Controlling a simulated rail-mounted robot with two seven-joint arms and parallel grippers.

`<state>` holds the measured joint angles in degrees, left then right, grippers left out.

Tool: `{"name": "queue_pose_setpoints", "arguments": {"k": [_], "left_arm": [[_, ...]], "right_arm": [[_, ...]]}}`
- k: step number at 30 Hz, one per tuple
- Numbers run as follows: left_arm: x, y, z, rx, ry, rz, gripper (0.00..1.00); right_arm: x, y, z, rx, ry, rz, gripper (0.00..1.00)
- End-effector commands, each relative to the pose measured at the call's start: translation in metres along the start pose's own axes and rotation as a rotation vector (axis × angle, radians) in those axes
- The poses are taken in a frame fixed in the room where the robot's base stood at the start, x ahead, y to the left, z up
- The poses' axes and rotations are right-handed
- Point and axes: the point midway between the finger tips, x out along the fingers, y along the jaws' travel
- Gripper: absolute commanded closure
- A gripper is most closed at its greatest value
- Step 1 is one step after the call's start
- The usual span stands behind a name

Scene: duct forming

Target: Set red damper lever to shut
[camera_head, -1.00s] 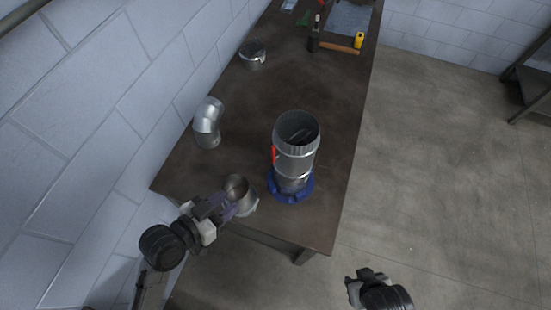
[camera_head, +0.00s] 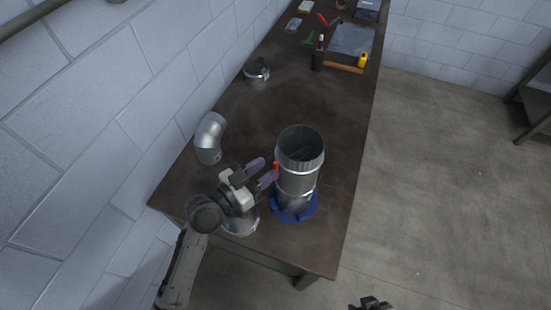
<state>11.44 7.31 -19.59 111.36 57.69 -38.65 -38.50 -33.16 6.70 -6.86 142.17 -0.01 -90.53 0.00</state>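The duct (camera_head: 298,178) is an upright, open-topped grey metal pipe standing in a blue ring base (camera_head: 294,208) near the front of the table. The red damper lever (camera_head: 276,168) shows as a small red piece on the duct's left side, pointing roughly up along it. My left gripper (camera_head: 265,171) is at the lever, its two purple fingers apart and pointing right toward it. Whether a finger touches the lever I cannot tell. My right gripper (camera_head: 370,303) is at the bottom edge, off the table and mostly cut off.
A metal collar (camera_head: 241,222) sits under my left gripper, partly hidden. A metal elbow (camera_head: 209,138) stands at the table's left edge, with a capped metal piece (camera_head: 257,71) behind. Tools and a tray (camera_head: 351,38) lie at the back. The table's middle is clear.

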Motion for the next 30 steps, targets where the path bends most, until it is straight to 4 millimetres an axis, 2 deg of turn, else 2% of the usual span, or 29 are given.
{"name": "queue_pose_setpoints", "arguments": {"k": [3,9,22,30], "left_arm": [[0.017,0.001,-0.002,-0.002,0.001,0.001,0.64],[0.034,0.001,-0.001,-0.002,0.000,0.001,0.64],[0.040,0.001,0.000,-0.001,-0.001,0.001,0.64],[0.039,0.001,0.000,-0.001,-0.001,0.001,0.88]], "right_arm": [[-0.004,0.000,-0.001,0.000,-0.002,0.000,0.57],[-0.006,0.001,-0.001,-0.002,-0.002,0.001,0.57],[-0.006,0.002,-0.001,-0.005,-0.004,0.003,0.57],[-0.006,0.001,-0.001,-0.005,-0.004,0.003,0.57]]}}
